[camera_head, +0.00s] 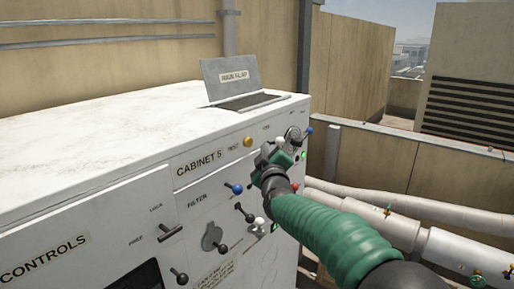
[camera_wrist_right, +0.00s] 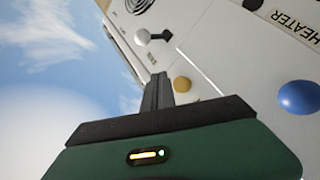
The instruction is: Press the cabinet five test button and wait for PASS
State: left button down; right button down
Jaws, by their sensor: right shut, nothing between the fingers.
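Cabinet five (camera_head: 120,128) is a white metal unit with a "CABINET 5" label on its front panel. A round yellow button (camera_head: 247,141) sits right of that label, by small lettering I cannot read for certain. My right gripper (camera_head: 268,156), on a green sleeved arm, is in front of the panel, just right of and below the yellow button. In the right wrist view its dark fingers (camera_wrist_right: 157,92) are shut and empty, beside the yellow button (camera_wrist_right: 182,85); I cannot tell whether they touch. No PASS sign is readable. My left gripper is not in view.
A blue knob (camera_head: 237,189) and black levers are on the panel below. A small green light (camera_head: 303,155) shows at the panel's right. A raised flap (camera_head: 232,78) stands on the cabinet top. Pale pipes (camera_head: 400,225) run along the right.

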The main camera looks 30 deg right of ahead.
jog(key=shift+s+d+b, duration=0.25)
jog(key=shift+s+b, duration=0.1)
jog(key=shift+s, duration=0.25)
jog(key=shift+s+d+b, duration=0.2)
jog(key=shift+s+b, duration=0.15)
jog(key=shift+s, duration=0.25)
jog(key=shift+w, duration=0.1)
